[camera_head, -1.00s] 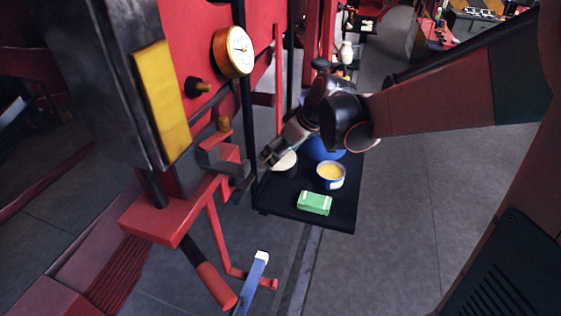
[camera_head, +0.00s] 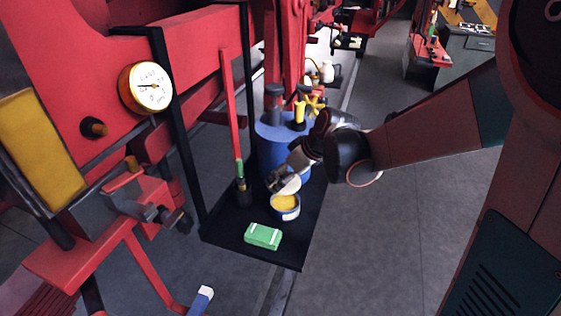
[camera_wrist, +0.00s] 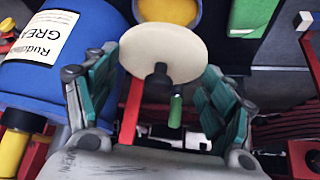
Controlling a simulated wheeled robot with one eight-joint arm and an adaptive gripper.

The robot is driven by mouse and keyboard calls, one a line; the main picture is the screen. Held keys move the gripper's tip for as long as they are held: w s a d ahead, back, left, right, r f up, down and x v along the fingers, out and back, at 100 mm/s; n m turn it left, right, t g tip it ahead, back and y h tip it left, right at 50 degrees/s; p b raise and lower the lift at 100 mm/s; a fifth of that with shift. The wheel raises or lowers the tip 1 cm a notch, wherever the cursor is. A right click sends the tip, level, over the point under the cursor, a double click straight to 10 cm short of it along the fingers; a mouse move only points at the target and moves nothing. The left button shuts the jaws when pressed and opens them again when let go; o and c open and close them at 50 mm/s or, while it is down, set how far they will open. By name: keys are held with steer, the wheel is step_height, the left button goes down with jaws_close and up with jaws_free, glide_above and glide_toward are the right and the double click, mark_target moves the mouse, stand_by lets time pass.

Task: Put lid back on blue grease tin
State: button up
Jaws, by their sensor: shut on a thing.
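The blue grease tin (camera_head: 285,208) stands open on the black tray (camera_head: 232,238), with yellow grease showing inside. In the wrist view the tin (camera_wrist: 172,10) is at the top, partly hidden behind the lid. The lid is a cream disc (camera_wrist: 165,45), seen face-on between my fingers.
A green box with white bands (camera_head: 263,236) lies in front of the tin. A large blue drum (camera_head: 270,150) with a label stands behind, close to my gripper. A red machine with a gauge (camera_head: 146,88) is at left. The floor at right (camera_head: 400,230) is clear.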

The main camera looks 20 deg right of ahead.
steer(key=shift+d+f, duration=0.3)
steer(key=shift+f+b, duration=2.45)
steer(key=shift+f, duration=0.6)
steer(key=shift+f, duration=0.15)
steer(key=o, duration=1.2)
steer(key=shift+o, duration=0.2)
steer(key=shift+r+p, duration=2.55)
steer(key=shift+r, duration=1.05)
